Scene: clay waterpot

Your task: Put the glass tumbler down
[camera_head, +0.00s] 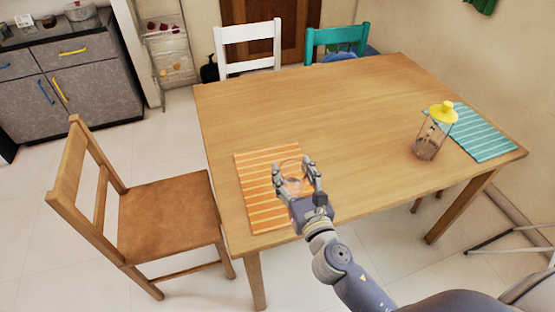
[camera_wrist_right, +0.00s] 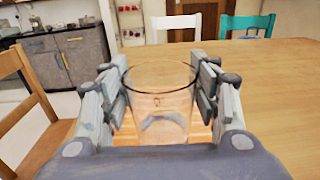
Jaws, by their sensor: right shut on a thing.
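The clear glass tumbler (camera_wrist_right: 160,92) is upright between the fingers of my right gripper (camera_head: 298,176), which is shut on it. In the head view the tumbler (camera_head: 292,178) shows faintly over the right part of the orange striped placemat (camera_head: 262,207). In the right wrist view the gripper's fingers (camera_wrist_right: 160,95) flank the tumbler on both sides. Orange shows through and beneath the glass. I cannot tell whether its base touches the mat. My left gripper is in neither view.
The wooden table (camera_head: 310,110) is mostly clear in the middle. A glass jar with a yellow lid (camera_head: 427,147) stands at the right, by a teal striped placemat (camera_head: 485,135). A wooden chair (camera_head: 165,215) is at the left; white (camera_head: 248,35) and teal (camera_head: 336,37) chairs stand behind.

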